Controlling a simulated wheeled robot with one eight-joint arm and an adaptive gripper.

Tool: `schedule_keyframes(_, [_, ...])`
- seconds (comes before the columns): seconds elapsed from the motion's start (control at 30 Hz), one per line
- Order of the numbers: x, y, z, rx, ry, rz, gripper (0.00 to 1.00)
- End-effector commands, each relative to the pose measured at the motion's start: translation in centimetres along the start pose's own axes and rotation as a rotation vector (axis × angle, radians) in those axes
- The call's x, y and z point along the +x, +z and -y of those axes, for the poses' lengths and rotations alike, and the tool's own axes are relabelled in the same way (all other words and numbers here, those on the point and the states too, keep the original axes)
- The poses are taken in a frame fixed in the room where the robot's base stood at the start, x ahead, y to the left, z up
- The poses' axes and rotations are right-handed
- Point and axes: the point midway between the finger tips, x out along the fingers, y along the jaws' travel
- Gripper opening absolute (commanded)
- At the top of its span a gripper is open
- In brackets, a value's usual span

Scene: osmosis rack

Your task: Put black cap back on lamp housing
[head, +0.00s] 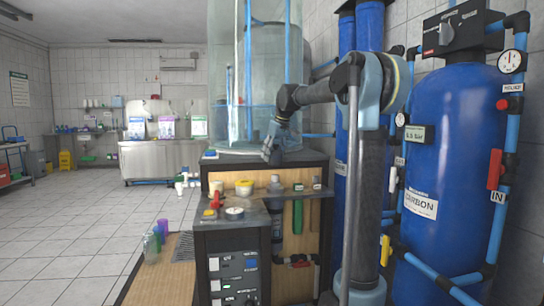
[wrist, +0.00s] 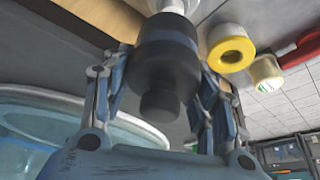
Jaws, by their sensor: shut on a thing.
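My gripper (head: 269,152) points down above the top of the dark cabinet in the head view. In the wrist view my gripper (wrist: 165,65) has its fingers on both sides of a black cap (wrist: 166,70), shut on it. The cap is a dark cylinder with a narrower knob facing the camera and a blue-grey band. A pale cylindrical end (wrist: 172,5) shows just beyond the cap; I cannot tell whether they touch. I cannot identify the lamp housing with certainty.
A yellow tape roll (head: 244,187) lies on the wooden-edged shelf and shows in the wrist view (wrist: 231,48). A clear tank (head: 258,75) rises behind my gripper. Blue filter vessels (head: 455,150) stand at right.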

Motion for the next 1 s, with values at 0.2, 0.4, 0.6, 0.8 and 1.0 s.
schedule_keyframes(0.2, [0.1,-0.2,0.3,-0.004,-0.002,0.0,0.26])
schedule_keyframes(0.4, [0.1,-0.3,0.7,-0.007,-0.003,0.0,0.26])
schedule_keyframes(0.6, [0.5,-0.2,0.8,-0.009,-0.004,0.0,0.26])
schedule_keyframes(0.8, [1.7,0.3,0.8,-0.009,-0.004,0.0,0.26])
schedule_keyframes(1.0, [3.0,0.9,0.8,-0.009,-0.004,0.0,0.26])
